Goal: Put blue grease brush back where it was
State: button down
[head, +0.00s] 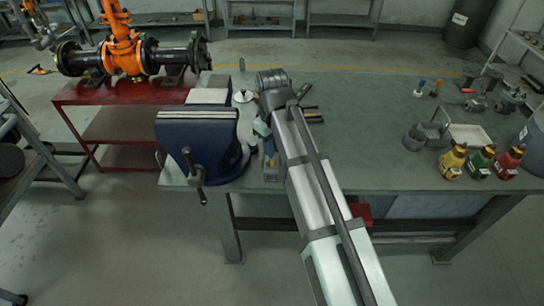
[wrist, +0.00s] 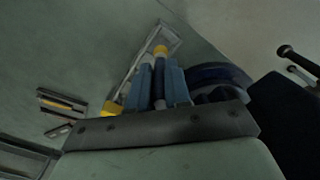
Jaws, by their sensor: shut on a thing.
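My gripper (wrist: 160,72) is shut on a slim dark-blue item, which looks like the blue grease brush (wrist: 159,82). A yellow end (wrist: 161,50) shows beyond the fingertips. In the head view my gripper (head: 264,131) is beside the blue vise, low over the bench's front edge. The brush is mostly hidden there by my wrist and fingers. A narrow grey holder (head: 271,173) stands just below the fingers. Its grey rim (wrist: 171,38) seems to show around the yellow end in the wrist view. I cannot tell whether the brush touches it.
The blue vise (head: 198,137) stands close left of my gripper. Dark tools (head: 309,114) lie to its right. The bench middle (head: 365,130) is clear.

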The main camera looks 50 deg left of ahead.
jog(key=shift+f, duration=2.3)
jog(key=shift+f, duration=0.15)
jog(key=c, duration=1.1)
grip_release()
jog(key=shift+r, duration=0.2)
notch_tip(320, 180, up, 12)
